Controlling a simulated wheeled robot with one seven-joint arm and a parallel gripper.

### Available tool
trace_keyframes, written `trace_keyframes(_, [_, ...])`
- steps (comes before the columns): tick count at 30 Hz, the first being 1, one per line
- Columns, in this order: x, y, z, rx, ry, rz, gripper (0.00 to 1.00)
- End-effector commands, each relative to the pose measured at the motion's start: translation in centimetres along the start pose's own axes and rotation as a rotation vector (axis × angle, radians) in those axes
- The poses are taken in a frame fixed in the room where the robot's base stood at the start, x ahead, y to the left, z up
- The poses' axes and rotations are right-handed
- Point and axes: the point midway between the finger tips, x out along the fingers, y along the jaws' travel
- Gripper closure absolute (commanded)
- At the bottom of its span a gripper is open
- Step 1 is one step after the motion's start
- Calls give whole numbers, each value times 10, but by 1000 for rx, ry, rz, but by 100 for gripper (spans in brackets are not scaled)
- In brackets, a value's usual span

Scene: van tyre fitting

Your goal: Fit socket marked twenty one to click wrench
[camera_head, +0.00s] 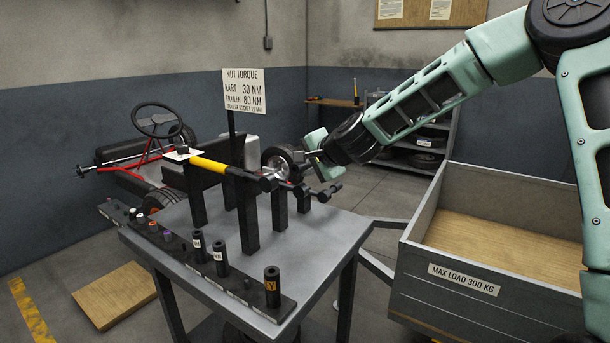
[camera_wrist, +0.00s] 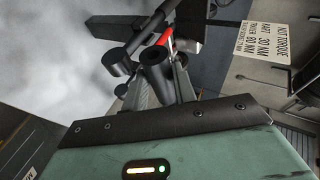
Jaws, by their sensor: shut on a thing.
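My gripper (camera_head: 314,156) is raised near the right end of the wrench stand. In the wrist view my gripper (camera_wrist: 160,88) is shut on a dark hollow cylinder that looks like a socket (camera_wrist: 155,64). No marking shows on it. The yellow-handled click wrench (camera_head: 212,166) lies across the posts, its dark head (camera_head: 269,183) at the right. Other dark wrench ends (camera_head: 331,193) sit beside it; a red handle (camera_wrist: 166,38) shows in the wrist view. The held socket appears apart from the wrenches, though depth is hard to judge.
A socket rack (camera_head: 252,297) runs along the table's near edge, with several sockets and a gap before the orange-marked socket (camera_head: 272,288). The torque sign (camera_head: 245,92) rises behind the stand. A grey trailer (camera_head: 480,307) stands right. The bare tabletop (camera_head: 320,235) has free room.

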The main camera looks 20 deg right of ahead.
Motion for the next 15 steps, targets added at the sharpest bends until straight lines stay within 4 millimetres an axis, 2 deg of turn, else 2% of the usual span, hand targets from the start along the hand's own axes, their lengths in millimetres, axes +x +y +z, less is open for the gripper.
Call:
trace_keyframes(5, [2, 5, 0, 9, -1, -28, 100])
trace_keyframes(15, [-11, 0, 31, 7, -3, -30, 100])
